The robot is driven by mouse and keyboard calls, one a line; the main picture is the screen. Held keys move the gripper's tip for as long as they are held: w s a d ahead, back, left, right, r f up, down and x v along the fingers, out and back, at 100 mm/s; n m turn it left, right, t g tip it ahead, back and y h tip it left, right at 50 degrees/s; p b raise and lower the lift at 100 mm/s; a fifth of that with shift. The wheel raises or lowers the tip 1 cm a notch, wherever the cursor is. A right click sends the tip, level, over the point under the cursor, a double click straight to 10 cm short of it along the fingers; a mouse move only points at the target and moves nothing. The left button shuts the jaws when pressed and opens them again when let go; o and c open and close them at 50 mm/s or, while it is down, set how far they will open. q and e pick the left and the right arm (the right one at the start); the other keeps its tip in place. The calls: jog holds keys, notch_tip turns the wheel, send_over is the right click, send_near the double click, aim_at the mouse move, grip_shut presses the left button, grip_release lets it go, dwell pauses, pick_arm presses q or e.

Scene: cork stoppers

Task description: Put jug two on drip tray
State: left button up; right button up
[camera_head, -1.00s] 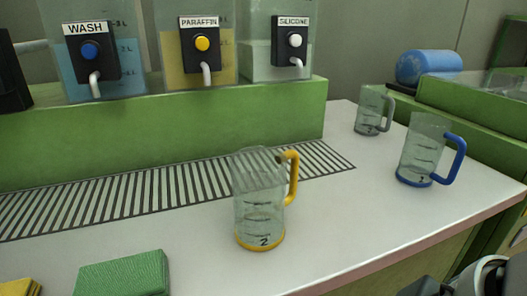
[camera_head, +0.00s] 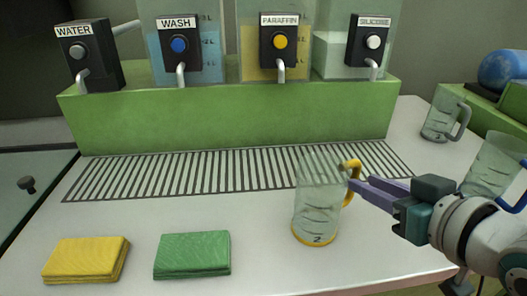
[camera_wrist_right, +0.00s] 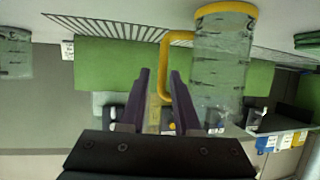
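Jug two (camera_head: 318,215), clear with a yellow base, a yellow handle and a "2" mark, stands upright on the white counter, just in front of the slatted drip tray (camera_head: 190,178). My right gripper (camera_head: 358,182) reaches in from the right at the yellow handle. Its two purple fingers are apart. In the right wrist view the handle's bar (camera_wrist_right: 165,75) shows between the fingertips (camera_wrist_right: 161,75), with a gap visible; contact cannot be told. My left gripper is not in view.
Taps labelled water (camera_head: 90,55), wash (camera_head: 178,48), paraffin (camera_head: 280,45) and silicone (camera_head: 370,42) sit above the green ledge (camera_head: 240,115). Yellow (camera_head: 85,259) and green (camera_head: 192,254) cloths lie at front left. Grey-handled (camera_head: 440,115) and blue-handled (camera_head: 490,165) jugs stand at right.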

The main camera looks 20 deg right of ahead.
jog(key=b+x, duration=0.1)
jog(key=x, duration=0.6)
jog(key=shift+a+f+b, duration=0.15)
jog(key=shift+f+b, duration=0.1)
jog(key=shift+b, duration=0.05)
grip_shut()
dwell(1.1)
